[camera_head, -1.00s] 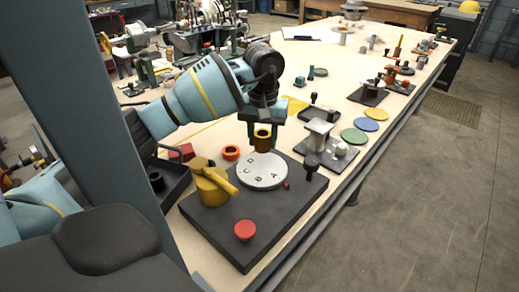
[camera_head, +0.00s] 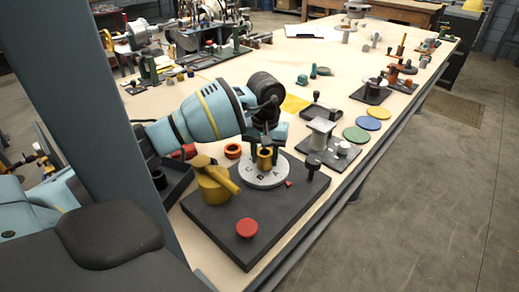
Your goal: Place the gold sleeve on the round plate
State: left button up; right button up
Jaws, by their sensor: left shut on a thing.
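The gold sleeve (camera_head: 265,159) is upright between the fingers of my left gripper (camera_head: 265,150), which is shut on it. The sleeve is over the round plate (camera_head: 248,178), a light grey disc with letters on a dark base. The sleeve's lower end appears at or just above the plate's surface; I cannot tell if it touches. The gripper and sleeve hide the far part of the plate and some letters. My right gripper is not in view.
The dark base (camera_head: 215,222) also carries a yellow post with an arm (camera_head: 208,182), a red button (camera_head: 247,228) and a black knob (camera_head: 313,167). An orange ring (camera_head: 233,150) lies behind. Green (camera_head: 356,134) and blue (camera_head: 368,123) discs lie right.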

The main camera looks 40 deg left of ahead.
pick_arm(q)
jog(key=shift+f, duration=0.1)
jog(key=shift+f, duration=0.15)
jog(key=o, duration=1.1)
jog(key=r, duration=1.2)
jog(key=shift+w+a+r, duration=0.1)
jog(key=shift+w+a, duration=0.05)
jog(key=shift+a, duration=0.1)
